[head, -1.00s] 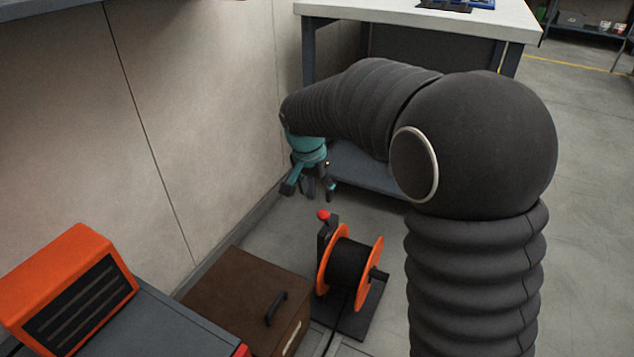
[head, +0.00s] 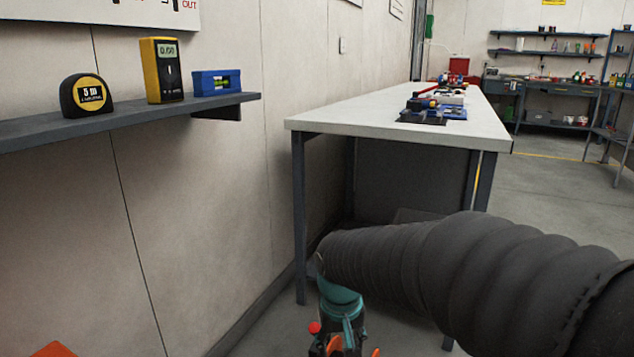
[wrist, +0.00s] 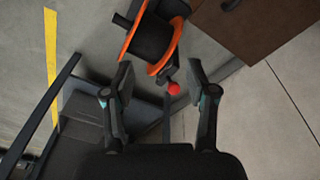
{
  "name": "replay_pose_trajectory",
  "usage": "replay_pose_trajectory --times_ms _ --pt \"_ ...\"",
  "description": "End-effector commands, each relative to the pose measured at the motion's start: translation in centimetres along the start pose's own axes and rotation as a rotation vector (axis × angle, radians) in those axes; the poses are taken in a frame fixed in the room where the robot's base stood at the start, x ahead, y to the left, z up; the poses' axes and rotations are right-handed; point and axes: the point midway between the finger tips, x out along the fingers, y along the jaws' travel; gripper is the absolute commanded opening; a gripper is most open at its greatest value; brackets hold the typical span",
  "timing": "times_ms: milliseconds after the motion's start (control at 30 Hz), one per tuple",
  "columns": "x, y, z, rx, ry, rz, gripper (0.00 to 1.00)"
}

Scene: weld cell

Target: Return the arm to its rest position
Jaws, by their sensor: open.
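My arm, in a dark ribbed sleeve, reaches in from the lower right of the head view. My gripper (head: 340,346) hangs from its end at the bottom edge, where its fingers are partly cut off. In the wrist view my gripper (wrist: 160,75) has its two fingers spread wide apart with nothing held between them. The red knob (wrist: 173,88) of the orange cable reel (wrist: 128,38) shows between and beyond the fingers; I cannot tell how far below it is.
A white-topped bench (head: 380,118) with tools stands past my arm. A wall shelf (head: 130,118) at left carries a tape measure (head: 86,95), a yellow meter (head: 162,70) and a blue level (head: 217,82). A brown box (wrist: 262,25) sits beside the reel. Floor at right is open.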

Motion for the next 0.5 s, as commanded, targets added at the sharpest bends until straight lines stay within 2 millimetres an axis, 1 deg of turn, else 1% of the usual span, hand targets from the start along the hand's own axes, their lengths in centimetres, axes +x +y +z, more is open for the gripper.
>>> replay_pose_trajectory --times_ms 33,100,333,500 --pt "-1.5 1.0 1.4 -0.007 0.017 -0.008 0.57" --pt "-2.7 2.0 3.3 -0.021 0.034 -0.018 0.57" --pt "-6.3 4.8 9.1 -0.018 0.111 -0.036 0.57" --pt "-8.7 6.4 12.8 0.042 0.185 -0.037 0.57"
